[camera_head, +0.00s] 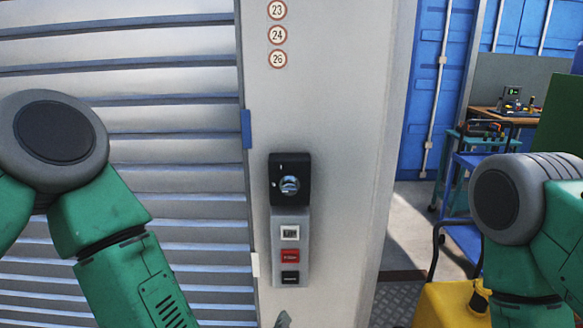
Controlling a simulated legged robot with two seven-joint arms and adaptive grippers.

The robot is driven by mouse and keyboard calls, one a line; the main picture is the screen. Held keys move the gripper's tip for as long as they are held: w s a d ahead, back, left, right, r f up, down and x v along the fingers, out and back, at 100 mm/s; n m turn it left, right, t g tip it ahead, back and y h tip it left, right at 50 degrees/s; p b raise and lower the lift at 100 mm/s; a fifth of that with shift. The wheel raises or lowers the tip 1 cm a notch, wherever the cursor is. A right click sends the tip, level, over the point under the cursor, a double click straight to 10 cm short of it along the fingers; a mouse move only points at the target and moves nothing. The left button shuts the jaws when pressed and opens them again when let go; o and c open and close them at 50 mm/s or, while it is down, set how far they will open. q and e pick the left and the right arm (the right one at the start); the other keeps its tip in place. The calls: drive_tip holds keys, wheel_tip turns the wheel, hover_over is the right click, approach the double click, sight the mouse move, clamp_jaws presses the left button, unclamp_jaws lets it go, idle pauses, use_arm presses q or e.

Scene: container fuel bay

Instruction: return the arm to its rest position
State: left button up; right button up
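My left arm comes in from the left edge, with a grey joint cap and green links running down to the bottom edge. Only a small grey tip shows at the bottom edge below the control panel; it may be a fingertip of my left gripper, but I cannot tell its state. My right arm stands at the right edge, its green link pointing down out of view. My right gripper is out of view. The control panel (290,247) on the grey post has a black key-switch box (289,180) above white, red and black buttons.
A slatted metal shutter (185,150) fills the left. The grey post (335,110) carries round signs 23, 24 and 26. At right are a yellow container (445,305), a blue cart (466,235), a workbench (488,114) and blue container walls (430,90). Some floor is open between.

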use_arm(q)
drive_tip(key=s+a+f+m+g+b, duration=0.1)
drive_tip(key=s+a+f+m+g, duration=0.15)
drive_tip(key=s+a+f, duration=0.4)
drive_tip(key=s+a+f+m+g+b, duration=0.1)
drive_tip(key=s+a+f+g, duration=0.25)
drive_tip(key=f, duration=0.65)
drive_tip(key=s+a+f+m+g+y+b, duration=0.1)
drive_tip(key=s+a+f+g, duration=0.2)
drive_tip(key=s+a, duration=0.4)
drive_tip(key=s+a+f+m+g+y+b, duration=0.1)
drive_tip(key=s+a+f+g+y, duration=0.1)
drive_tip(key=s+a, duration=0.5)
wheel_tip(320, 180, down, 3)
drive_tip(key=shift+a+r+m+g, duration=0.1)
drive_tip(key=shift+a+m+g, duration=0.2)
drive_tip(key=shift+g, duration=0.4)
drive_tip(key=shift+d, duration=0.1)
